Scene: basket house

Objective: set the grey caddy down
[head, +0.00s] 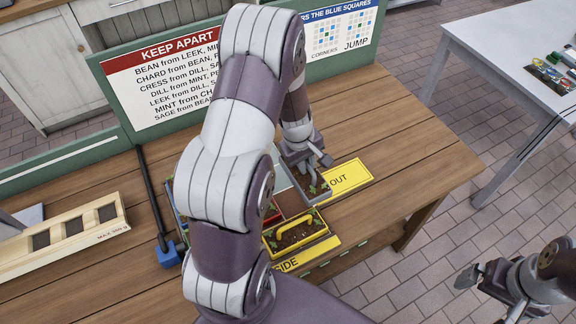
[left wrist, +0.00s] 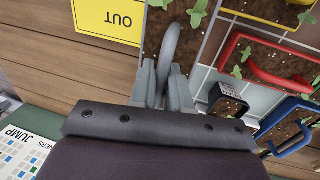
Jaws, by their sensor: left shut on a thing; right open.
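The grey caddy (head: 317,196) has an arched grey handle, dark soil and green seedlings. In the head view it is at the back right of the group of caddies, beside the yellow OUT card (head: 346,178). My left gripper (head: 319,166) is shut on its handle (left wrist: 170,50), which also shows between the fingers (left wrist: 164,88) in the left wrist view. I cannot tell whether its base is touching what is below. My right gripper (head: 486,283) is open and empty, off the table's right front side.
A yellow caddy (head: 301,235), a red caddy (left wrist: 262,58) and a blue caddy (left wrist: 287,130) stand close by. A small dark pot (left wrist: 229,101) is near the gripper. A sign board (head: 160,88) stands behind. The table's right end (head: 425,140) is clear.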

